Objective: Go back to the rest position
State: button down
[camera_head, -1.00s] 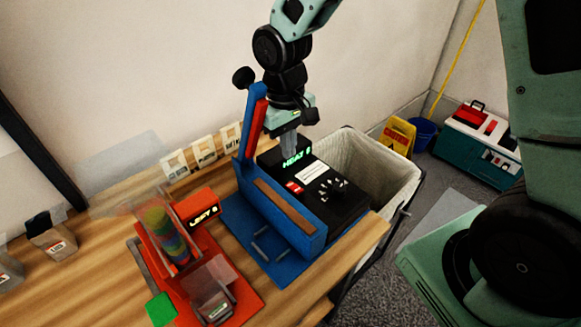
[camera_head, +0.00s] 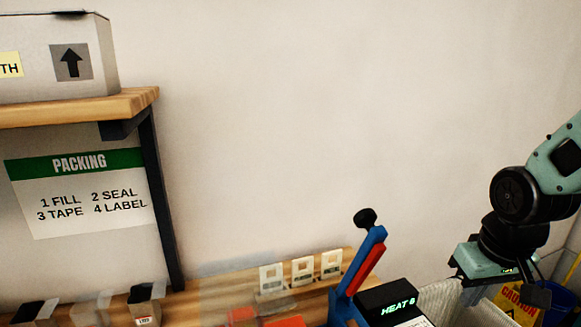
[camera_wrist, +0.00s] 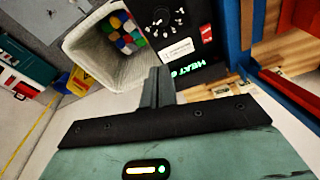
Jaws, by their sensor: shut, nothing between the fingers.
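My gripper shows in the wrist view (camera_wrist: 157,85) with its fingers together and nothing between them. In the head view its green body is at the right edge, and the fingertips are hidden or too small to tell. It is to the right of the black heat sealer (camera_head: 388,300) with its blue lever arm (camera_head: 357,270) raised. In the wrist view the sealer's dark top (camera_wrist: 180,20) lies beyond the fingers, apart from them.
A pale-lined bin (camera_wrist: 95,55) holding several coloured items stands beside the sealer. A yellow caution sign (camera_wrist: 83,82) and a teal toolbox (camera_wrist: 25,65) are on the floor. A shelf (camera_head: 130,100) with a carton (camera_head: 25,60) hangs at left. Open wall space lies between.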

jog(key=s+a+r+n+g, duration=0.2)
jog(key=s+a+n, duration=0.5)
jog(key=s+a, duration=0.8)
jog(key=shift+s+a+y, duration=0.15)
jog(key=shift+a+y, duration=0.15)
jog(key=shift+a, duration=0.4)
jog(key=shift+r, duration=0.1)
dwell(0.6)
